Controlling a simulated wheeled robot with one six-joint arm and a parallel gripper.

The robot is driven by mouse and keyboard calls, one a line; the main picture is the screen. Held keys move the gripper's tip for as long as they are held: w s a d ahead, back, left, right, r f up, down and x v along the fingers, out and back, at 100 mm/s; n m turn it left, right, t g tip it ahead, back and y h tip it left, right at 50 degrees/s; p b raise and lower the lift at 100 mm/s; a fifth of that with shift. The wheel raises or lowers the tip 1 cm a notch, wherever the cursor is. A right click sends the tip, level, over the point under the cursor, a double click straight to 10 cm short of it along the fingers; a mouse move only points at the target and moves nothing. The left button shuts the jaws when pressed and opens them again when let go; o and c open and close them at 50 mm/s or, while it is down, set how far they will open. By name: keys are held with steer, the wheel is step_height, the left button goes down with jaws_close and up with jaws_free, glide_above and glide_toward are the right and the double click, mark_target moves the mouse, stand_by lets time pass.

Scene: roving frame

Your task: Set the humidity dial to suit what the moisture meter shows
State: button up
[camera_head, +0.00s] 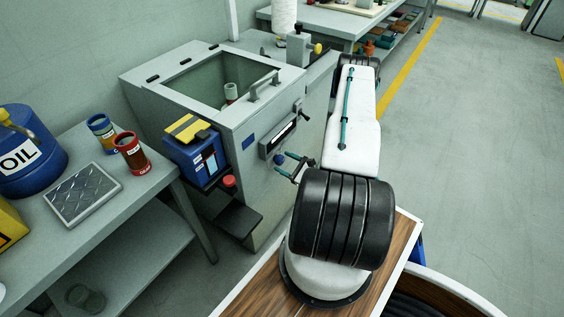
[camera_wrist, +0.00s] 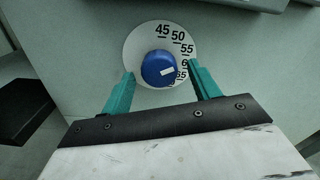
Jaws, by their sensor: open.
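The humidity dial, a blue knob (camera_wrist: 156,66) on a round white plate (camera_wrist: 139,41), is on the grey machine's front. The plate reads 45, 50, 55 and, partly hidden by a finger, 60 and 65. The knob also shows in the head view (camera_head: 279,159), beside my fingertips. A framed dark slot with a white strip (camera_head: 283,136) above it may be the moisture meter; its reading is too small to make out.
A bench (camera_head: 150,192) at left carries an oil can (camera_head: 28,150) and two cups. Floor at right is clear.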

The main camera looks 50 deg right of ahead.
steer(key=shift+w+a, duration=0.1)
steer(key=shift+w, duration=0.85)
steer(key=c, duration=1)
steer(key=m, duration=0.5)
steer(key=shift+m, duration=0.3)
steer(key=m, duration=0.6)
steer(key=shift+a, duration=0.1)
